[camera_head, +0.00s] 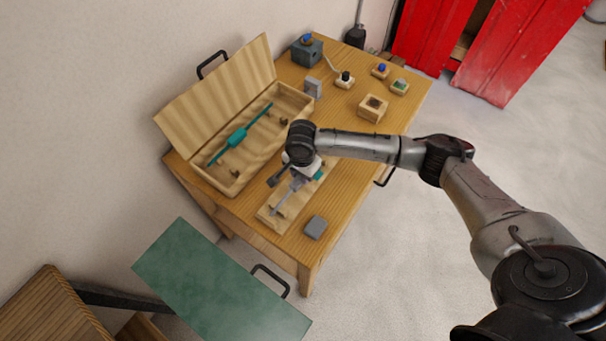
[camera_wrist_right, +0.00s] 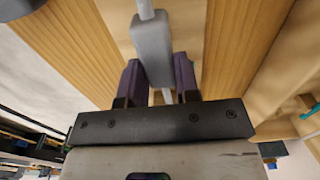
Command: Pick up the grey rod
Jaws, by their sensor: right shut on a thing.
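The grey rod is a thin pale rod with a thicker grey block-like middle. In the head view its near part (camera_head: 281,208) shows over a light wooden board on the table, partly hidden by my right gripper (camera_head: 289,185). In the right wrist view, the dark fingers of the right gripper (camera_wrist_right: 158,72) are closed on both sides of the rod's grey middle (camera_wrist_right: 151,45). I cannot tell whether the rod touches the board. My left gripper is not in view.
An open wooden case (camera_head: 208,179) holds a teal rod (camera_head: 238,134). A small grey block (camera_head: 315,227) lies at the near table edge. A wooden block (camera_head: 373,108) and several small items stand toward the back. A green-topped surface (camera_head: 215,280) is at lower left.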

